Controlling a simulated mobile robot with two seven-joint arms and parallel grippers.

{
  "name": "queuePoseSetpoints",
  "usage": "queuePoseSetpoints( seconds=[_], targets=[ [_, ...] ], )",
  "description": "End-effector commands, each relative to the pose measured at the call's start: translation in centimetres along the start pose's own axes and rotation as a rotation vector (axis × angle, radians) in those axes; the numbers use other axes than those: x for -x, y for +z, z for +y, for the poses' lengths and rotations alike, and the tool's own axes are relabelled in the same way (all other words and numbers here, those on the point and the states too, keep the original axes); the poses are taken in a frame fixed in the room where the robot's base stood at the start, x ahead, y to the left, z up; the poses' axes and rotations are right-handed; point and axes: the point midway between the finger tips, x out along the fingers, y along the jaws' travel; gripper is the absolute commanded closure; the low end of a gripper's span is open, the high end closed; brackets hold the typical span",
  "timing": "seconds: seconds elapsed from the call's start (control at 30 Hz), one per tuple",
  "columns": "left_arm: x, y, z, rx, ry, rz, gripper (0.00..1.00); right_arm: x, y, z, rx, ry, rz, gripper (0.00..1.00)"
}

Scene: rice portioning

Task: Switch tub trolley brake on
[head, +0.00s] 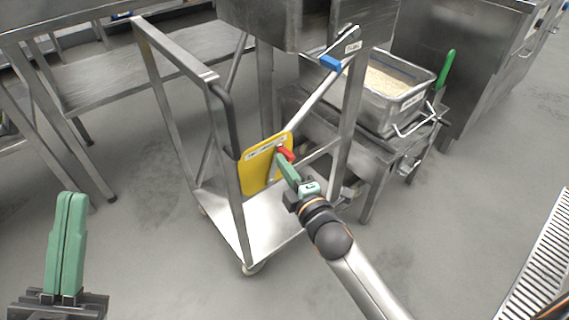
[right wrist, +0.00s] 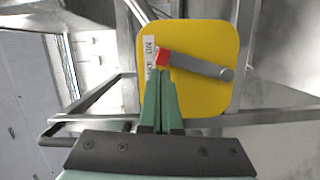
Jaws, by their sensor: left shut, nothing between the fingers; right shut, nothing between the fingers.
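The tub trolley (head: 222,130) is a metal frame on castors with a yellow brake plate (head: 258,172) on its inner side. A grey brake lever with a red tip (head: 286,154) is mounted on the plate. In the right wrist view the lever (right wrist: 200,66) slants from its pivot at right up to the red tip (right wrist: 162,58) at left, beside a white label. My right gripper (head: 283,160) is shut and empty, its green fingertips (right wrist: 160,76) at the red tip; contact is unclear. My left gripper (head: 71,200) is shut and empty, away from the trolley at lower left.
A metal tub of rice (head: 402,98) stands on a steel stand behind right of the trolley, with a green-handled tool (head: 446,68) beside it. A blue-handled part (head: 331,63) is near the trolley's top. Steel tables (head: 150,75) stand at back left. The grey floor at front left is clear.

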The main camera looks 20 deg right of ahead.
Motion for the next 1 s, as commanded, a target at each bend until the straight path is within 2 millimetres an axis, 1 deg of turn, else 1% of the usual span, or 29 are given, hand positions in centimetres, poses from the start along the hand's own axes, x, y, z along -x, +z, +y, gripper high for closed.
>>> queuePoseSetpoints(
  seconds=[0.43,0.53,0.63,0.67,0.7,0.73,0.8,1.0],
  targets=[
    [-0.1,-0.1,0.0,0.001,0.002,-0.003,1.00,0.0,0.0,0.1,-0.006,-0.002,0.000,1.00],
    [-0.8,-0.7,-0.3,-0.006,0.005,-0.003,1.00,-0.1,0.3,0.4,-0.036,-0.011,0.000,1.00],
    [-2.0,-1.7,-0.9,-0.022,0.009,-0.004,1.00,-0.3,1.0,0.8,-0.101,-0.028,0.000,1.00],
    [-2.1,-1.4,-1.2,-0.023,0.001,-0.029,1.00,-0.3,1.3,0.8,-0.123,-0.033,-0.001,1.00],
    [-1.7,0.7,-1.3,-0.007,-0.016,-0.118,1.00,-0.4,1.6,0.7,-0.152,-0.041,-0.001,1.00],
    [-1.3,2.1,-1.3,0.005,-0.022,-0.174,1.00,-0.5,1.8,0.6,-0.170,-0.045,-0.001,1.00],
    [-0.6,4.3,-1.1,0.029,-0.029,-0.268,1.00,-0.6,2.1,0.4,-0.203,-0.052,0.000,1.00],
    [2.0,9.5,-0.4,0.099,-0.044,-0.508,1.00,-0.7,2.8,0.1,-0.274,-0.069,0.001,1.00]
  ],
)
